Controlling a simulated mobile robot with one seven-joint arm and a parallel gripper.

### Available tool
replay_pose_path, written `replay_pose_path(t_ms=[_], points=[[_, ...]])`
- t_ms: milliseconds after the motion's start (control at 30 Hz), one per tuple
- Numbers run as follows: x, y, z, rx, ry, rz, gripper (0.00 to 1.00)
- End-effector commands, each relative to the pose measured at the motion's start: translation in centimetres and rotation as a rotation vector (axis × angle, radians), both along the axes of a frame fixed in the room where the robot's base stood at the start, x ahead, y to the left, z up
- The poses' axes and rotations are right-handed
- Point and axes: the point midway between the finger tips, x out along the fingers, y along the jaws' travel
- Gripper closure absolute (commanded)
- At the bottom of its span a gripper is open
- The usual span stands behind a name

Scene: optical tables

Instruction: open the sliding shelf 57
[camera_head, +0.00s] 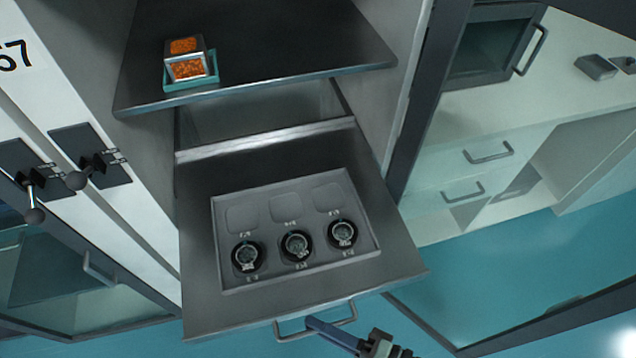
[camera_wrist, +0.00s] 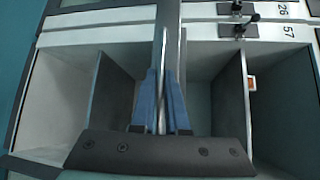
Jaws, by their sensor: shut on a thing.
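The sliding shelf (camera_head: 200,290) is a dark grey panel that stands well out from its cabinet. A U-shaped handle (camera_head: 287,328) sits on its front edge. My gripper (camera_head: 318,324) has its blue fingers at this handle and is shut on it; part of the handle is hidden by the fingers. In the wrist view, the two blue fingers of my gripper (camera_wrist: 162,105) close on a thin bar, and the shelf (camera_wrist: 168,45) appears edge-on above them. The label "57" (camera_head: 14,55) is on the white cabinet frame at left.
A recessed tray (camera_head: 218,240) on the shelf holds three round black-rimmed items (camera_head: 297,245) in its front row; its back row is empty. A fixed upper shelf (camera_head: 300,40) bears a teal holder with an orange-filled box (camera_head: 187,62). Door latches (camera_head: 92,168) stick out at left.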

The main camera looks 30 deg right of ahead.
Motion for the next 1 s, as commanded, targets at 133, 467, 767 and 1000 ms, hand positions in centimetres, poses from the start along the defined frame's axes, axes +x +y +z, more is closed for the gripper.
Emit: replay_pose_path(t_ms=[133,467,767,1000], points=[[-0.07,-0.05,0.04,-0.002,-0.002,-0.002,1.00],[-0.04,-0.05,0.03,-0.001,-0.001,-0.001,0.62],[-0.02,-0.02,0.01,-0.001,0.000,-0.001,0.58],[-0.02,0.00,0.00,0.000,0.000,0.000,0.58]])
